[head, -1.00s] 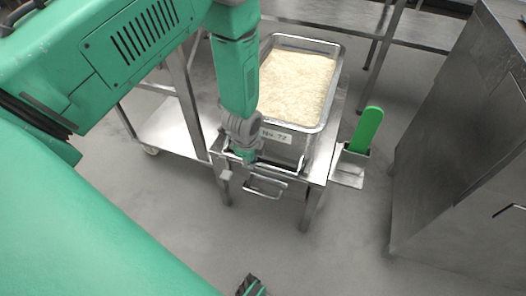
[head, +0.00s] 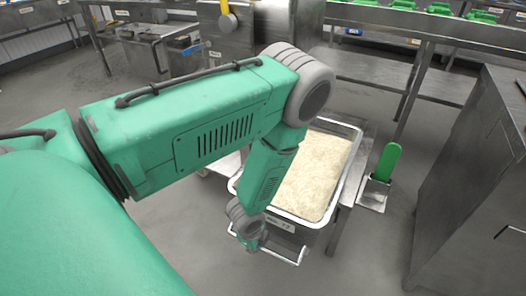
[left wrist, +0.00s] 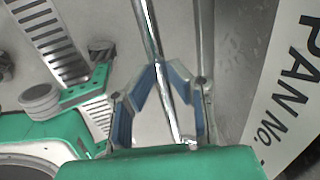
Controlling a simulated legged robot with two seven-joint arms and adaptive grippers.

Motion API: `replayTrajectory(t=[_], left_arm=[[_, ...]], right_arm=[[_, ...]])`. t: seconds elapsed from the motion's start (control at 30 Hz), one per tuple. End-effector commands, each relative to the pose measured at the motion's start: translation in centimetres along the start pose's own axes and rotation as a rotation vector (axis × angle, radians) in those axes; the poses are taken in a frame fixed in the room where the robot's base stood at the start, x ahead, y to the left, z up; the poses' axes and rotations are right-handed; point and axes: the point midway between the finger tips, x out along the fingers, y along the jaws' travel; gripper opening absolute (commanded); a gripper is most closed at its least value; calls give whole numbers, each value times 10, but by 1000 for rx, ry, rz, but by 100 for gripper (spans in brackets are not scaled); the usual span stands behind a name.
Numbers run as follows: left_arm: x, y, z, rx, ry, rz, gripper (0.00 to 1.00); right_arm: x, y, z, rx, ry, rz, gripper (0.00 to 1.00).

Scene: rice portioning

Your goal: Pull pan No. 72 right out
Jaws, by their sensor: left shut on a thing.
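Pan No. 72 (head: 349,170) is a steel pan full of pale rice, in the middle right of the head view. Its front end reaches out toward me past the stand. Its white label (head: 281,222) is on the front wall, and part of it shows large in the left wrist view (left wrist: 284,95). My left gripper (head: 250,243) is at the pan's front, shut on the bar handle (head: 290,259). In the left wrist view, the bar (left wrist: 149,30) runs between the blue-padded fingers (left wrist: 168,88). My arm hides the pan's left side. My right gripper is not in view.
The steel stand (head: 352,187) is under and beside the pan. A green-handled tool (head: 386,162) stands in a holder on its right. A steel cabinet (head: 470,180) stands at the far right. A long steel counter (head: 440,27) runs along the back. Grey floor is open in front.

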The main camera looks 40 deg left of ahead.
Motion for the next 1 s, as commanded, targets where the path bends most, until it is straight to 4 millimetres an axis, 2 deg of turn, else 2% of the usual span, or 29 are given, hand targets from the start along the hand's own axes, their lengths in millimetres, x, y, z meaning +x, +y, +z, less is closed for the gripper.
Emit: replayTrajectory(t=[0.23, 0.57, 0.6, 0.63, 1.0], left_arm=[[1, 10, 5, -3, -7, 3, 0], [2, 12, 6, -3, -12, 8, 0], [2, 12, 6, -3, -11, 8, 28], [2, 12, 6, -3, -11, 7, 34], [-6, 9, 0, 0, -6, -3, 34]], right_arm=[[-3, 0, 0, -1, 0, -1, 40], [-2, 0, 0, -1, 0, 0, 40], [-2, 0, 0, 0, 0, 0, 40], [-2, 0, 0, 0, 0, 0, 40], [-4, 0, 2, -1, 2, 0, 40]])
